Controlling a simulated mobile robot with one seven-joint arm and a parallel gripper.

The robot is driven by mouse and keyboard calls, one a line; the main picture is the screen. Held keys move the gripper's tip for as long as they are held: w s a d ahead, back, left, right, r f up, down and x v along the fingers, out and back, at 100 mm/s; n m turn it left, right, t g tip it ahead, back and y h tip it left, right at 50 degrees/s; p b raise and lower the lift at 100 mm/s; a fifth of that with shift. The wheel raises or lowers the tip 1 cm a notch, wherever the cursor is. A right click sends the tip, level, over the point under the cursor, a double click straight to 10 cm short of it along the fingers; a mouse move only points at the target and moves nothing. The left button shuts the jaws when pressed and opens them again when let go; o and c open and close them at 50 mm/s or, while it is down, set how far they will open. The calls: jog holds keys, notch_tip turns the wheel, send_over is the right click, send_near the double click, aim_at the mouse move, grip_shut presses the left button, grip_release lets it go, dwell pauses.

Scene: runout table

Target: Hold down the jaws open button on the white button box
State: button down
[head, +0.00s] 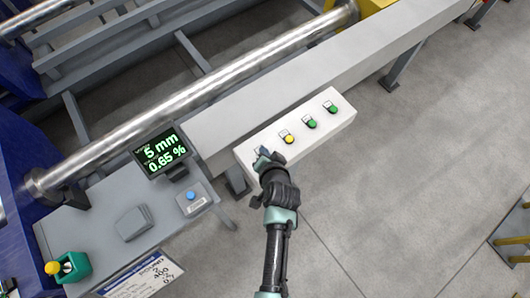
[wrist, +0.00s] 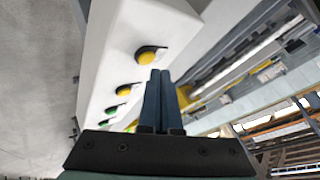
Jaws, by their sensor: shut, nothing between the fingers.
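The white button box (head: 322,126) runs along the near side of a long pale beam. A yellow button (head: 289,138) and two green buttons, a nearer one (head: 311,123) and a farther one (head: 332,107), show on its top. My gripper (head: 264,156) is shut and empty over the box's near left end, hiding most of the end button there. In the wrist view that end button is yellow (wrist: 149,56), just past my fingertips (wrist: 160,72); the other yellow button (wrist: 127,91) lies beyond. I cannot tell whether the fingertips touch the box. The button labels are too small to read.
A display (head: 162,151) reading 5 mm and 0.65 % stands left of the box. A small grey box with a blue button (head: 191,196) and a green box with a yellow knob (head: 68,267) sit on the grey table (head: 95,225). Open floor lies to the right.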

jog(key=shift+f+b, duration=0.4)
jog(key=shift+f, duration=0.05)
jog(key=shift+s+f+b, duration=0.1)
jog(key=shift+f+b, duration=0.25)
jog(key=shift+f, duration=0.15)
dwell(1.8)
jog(key=shift+r+p, duration=0.8)
jog(key=shift+r, duration=0.15)
notch_tip(320, 180, up, 5)
jog(key=p, duration=0.5)
jog(key=shift+r, duration=0.1)
